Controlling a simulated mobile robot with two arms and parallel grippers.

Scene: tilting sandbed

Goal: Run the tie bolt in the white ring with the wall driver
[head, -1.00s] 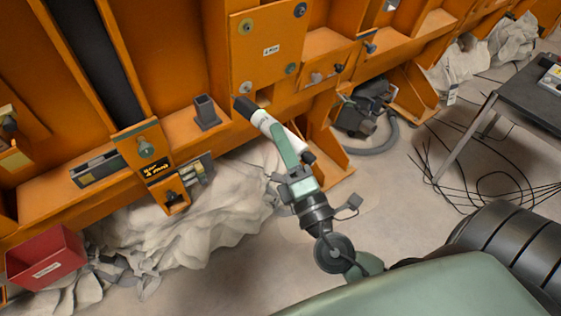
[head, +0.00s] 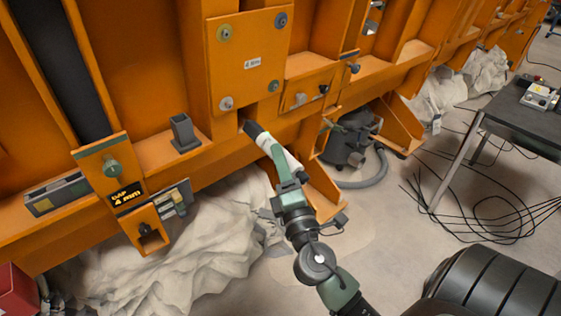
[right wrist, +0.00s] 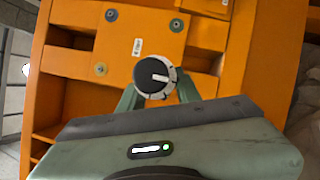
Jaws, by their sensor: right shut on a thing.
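The white ring (head: 226,103) is at the lower left corner of an orange plate (head: 245,40) on the wall; its bolt is too small to make out. My right gripper (head: 278,158) is shut on the driver (head: 294,164), a white cylinder with a black end. The black end points up and left toward the wall, below and right of the white ring in the picture. I cannot tell whether it touches anything. In the right wrist view the driver (right wrist: 153,76) shows end-on in front of the plate, between the green fingers. My left gripper is out of view.
The plate also carries a yellow ring (head: 224,32), a blue ring (head: 281,20) and a green ring (head: 274,86). A black display (head: 127,197) reads "GAP 4 mm". A grey square socket (head: 184,132) stands on the ledge. Loose cables (head: 480,205) lie by a dark table (head: 520,110).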

